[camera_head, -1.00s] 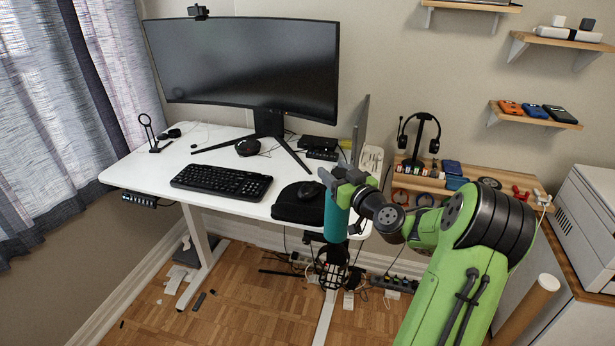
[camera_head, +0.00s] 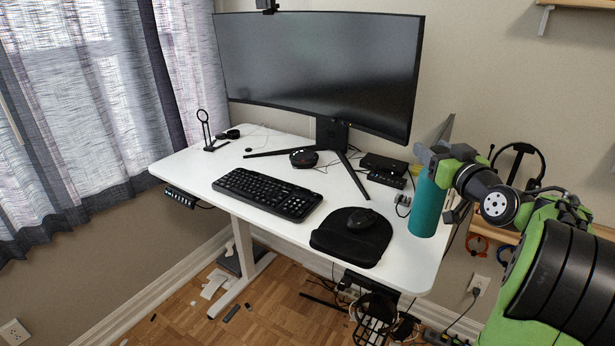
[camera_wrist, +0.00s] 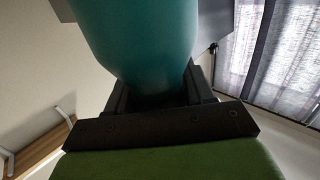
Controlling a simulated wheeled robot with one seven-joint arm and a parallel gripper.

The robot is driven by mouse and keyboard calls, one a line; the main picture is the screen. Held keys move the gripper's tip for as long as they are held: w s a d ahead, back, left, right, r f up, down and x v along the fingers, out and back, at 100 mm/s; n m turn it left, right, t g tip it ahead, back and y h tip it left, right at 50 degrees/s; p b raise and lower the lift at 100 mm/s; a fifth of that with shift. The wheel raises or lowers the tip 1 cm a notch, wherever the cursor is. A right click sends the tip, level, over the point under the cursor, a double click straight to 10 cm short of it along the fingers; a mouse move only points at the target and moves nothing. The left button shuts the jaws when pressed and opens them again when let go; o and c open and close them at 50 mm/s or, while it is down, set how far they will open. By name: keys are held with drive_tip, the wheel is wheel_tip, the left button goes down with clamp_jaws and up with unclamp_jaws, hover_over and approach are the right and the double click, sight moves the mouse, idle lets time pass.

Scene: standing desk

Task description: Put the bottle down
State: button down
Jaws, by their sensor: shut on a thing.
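The teal bottle (camera_head: 427,207) is upright at the right end of the white desk (camera_head: 262,205). My gripper (camera_head: 437,160) is shut on it near its top, reaching in from the right. In the wrist view the bottle (camera_wrist: 140,40) fills the upper middle, between the dark fingers of my gripper (camera_wrist: 158,92). The bottle's base appears over the desktop, near the right edge. I cannot tell whether it touches the surface.
A black mouse pad (camera_head: 352,240) with a mouse (camera_head: 361,219) lies left of the bottle. A keyboard (camera_head: 268,193) is farther left. A monitor (camera_head: 318,70) and small black boxes (camera_head: 384,168) stand behind. Bare desk lies between keyboard and monitor stand.

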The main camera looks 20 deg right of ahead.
sight(426, 191)
drive_tip(key=shift+r, duration=0.3)
wheel_tip(426, 191, down, 10)
drive_tip(key=b, duration=0.3)
drive_tip(key=shift+f+b, duration=0.15)
drive_tip(key=shift+b, duration=0.15)
drive_tip(key=shift+c, duration=2.1)
unclamp_jaws()
